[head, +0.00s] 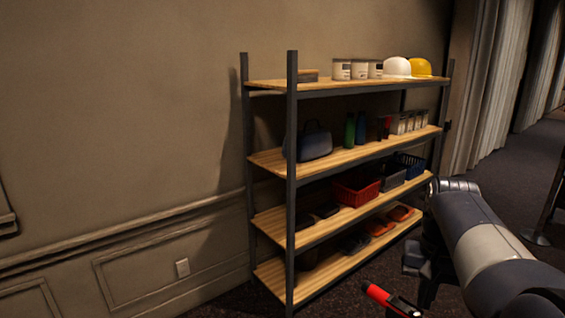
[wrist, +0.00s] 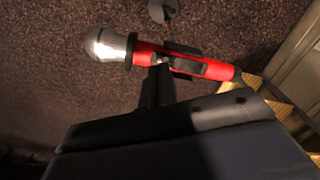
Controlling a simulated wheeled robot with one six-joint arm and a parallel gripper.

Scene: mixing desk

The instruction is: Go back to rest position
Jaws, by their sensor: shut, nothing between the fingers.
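A red microphone (wrist: 215,69) with a silver head and black collar lies across the front of my gripper (wrist: 165,70) in the wrist view. The dark fingers overlap its body, and a dark part shows along its upper side. My gripper is shut; whether the microphone touches the fingers or lies just beyond them, I cannot tell. In the head view the red end of the microphone (head: 379,292) shows at the bottom, beside my gripper (head: 418,275). My arm reaches in from the lower right.
A shelf rack (head: 291,180) with wooden boards stands left of my arm, its right end close to it. It holds cans, a white helmet (head: 397,67), a yellow helmet (head: 420,67), bottles and a red basket (head: 356,190). A curtain (head: 490,90) hangs behind at right.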

